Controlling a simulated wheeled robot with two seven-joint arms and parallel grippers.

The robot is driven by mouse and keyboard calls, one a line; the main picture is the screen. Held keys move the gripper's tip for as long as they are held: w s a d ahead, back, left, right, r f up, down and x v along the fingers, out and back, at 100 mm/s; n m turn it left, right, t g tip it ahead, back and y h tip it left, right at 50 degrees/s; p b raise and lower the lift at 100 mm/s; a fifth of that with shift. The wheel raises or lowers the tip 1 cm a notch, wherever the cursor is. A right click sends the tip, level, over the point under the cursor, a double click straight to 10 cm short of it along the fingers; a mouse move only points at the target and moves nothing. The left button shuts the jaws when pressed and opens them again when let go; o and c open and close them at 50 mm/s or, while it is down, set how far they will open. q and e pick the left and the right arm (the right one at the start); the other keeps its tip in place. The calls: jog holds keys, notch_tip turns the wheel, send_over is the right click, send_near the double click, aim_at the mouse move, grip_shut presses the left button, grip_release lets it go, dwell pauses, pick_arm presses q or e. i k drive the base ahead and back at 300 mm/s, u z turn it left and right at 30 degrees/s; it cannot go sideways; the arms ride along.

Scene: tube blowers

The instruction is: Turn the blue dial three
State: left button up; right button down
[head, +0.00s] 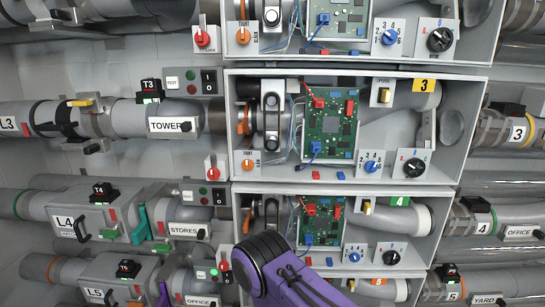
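The blue dial (371,166) in the middle box sits on a small white plate with numbers around it. Its exact pointer position is too small to read. The box (457,100) carries a yellow label with the number 3 (425,86) at its upper right. A purple and black part of my arm (285,270) rises from the bottom edge, below and left of this dial and well apart from it. It covers part of the lower boxes. Neither gripper's fingers show.
A larger black knob (413,167) is close on the dial's right, and a green circuit board (331,124) is on its left. Similar blue dials are in the box above (389,37) and the box labelled 4 below (354,257). Box walls stand around the dial.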

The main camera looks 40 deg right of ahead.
aim_at(371, 166)
jog(key=z, duration=2.1)
jog(key=k, duration=0.45)
jog(key=u, duration=0.35)
jog(key=i, duration=0.8)
jog(key=z, duration=0.35)
